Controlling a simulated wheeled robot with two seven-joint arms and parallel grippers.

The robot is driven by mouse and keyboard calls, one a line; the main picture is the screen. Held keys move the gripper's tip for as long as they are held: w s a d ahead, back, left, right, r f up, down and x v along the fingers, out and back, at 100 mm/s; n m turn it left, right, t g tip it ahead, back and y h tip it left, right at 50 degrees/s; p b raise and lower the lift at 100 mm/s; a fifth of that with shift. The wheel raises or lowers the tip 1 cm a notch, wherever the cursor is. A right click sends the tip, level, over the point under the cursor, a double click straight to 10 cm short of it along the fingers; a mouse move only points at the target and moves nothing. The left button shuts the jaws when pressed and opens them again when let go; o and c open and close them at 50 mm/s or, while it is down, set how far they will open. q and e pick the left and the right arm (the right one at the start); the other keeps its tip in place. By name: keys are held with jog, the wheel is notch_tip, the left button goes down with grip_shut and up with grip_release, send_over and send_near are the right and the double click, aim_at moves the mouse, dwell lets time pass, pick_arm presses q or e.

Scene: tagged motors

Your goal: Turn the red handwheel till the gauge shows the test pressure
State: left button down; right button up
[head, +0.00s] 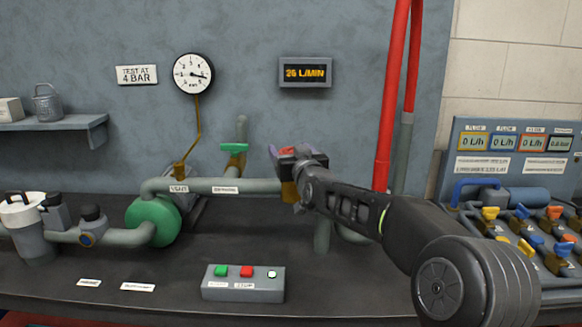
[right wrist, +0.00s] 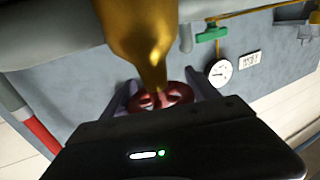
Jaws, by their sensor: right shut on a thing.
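The red handwheel (head: 287,150) sits on a brass valve on the grey pipe, mostly hidden behind my right gripper (head: 284,154) in the head view. In the right wrist view the red handwheel (right wrist: 176,93) lies between the two fingers of my right gripper (right wrist: 163,96), which is shut on it. The round gauge (head: 193,73) hangs on the wall; its needle points right and slightly down, but I cannot read the exact value. It also shows in the right wrist view (right wrist: 219,72). A sign (head: 137,75) reads "TEST AT 4 BAR". My left gripper is out of view.
A display (head: 305,72) reads 26 L/MIN. A green-handled valve (head: 234,148) stands left of my gripper. A green pump (head: 153,221) and a button box (head: 243,283) are on the bench. Red vertical pipes (head: 391,100) rise behind my right arm. A valve panel stands at right.

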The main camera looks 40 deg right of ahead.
dwell(0.4)
jog(key=o, duration=1.4)
jog(key=shift+c, duration=0.2)
jog(key=v, duration=0.7)
jog(key=shift+s, duration=0.4)
jog(key=shift+a+r, duration=0.1)
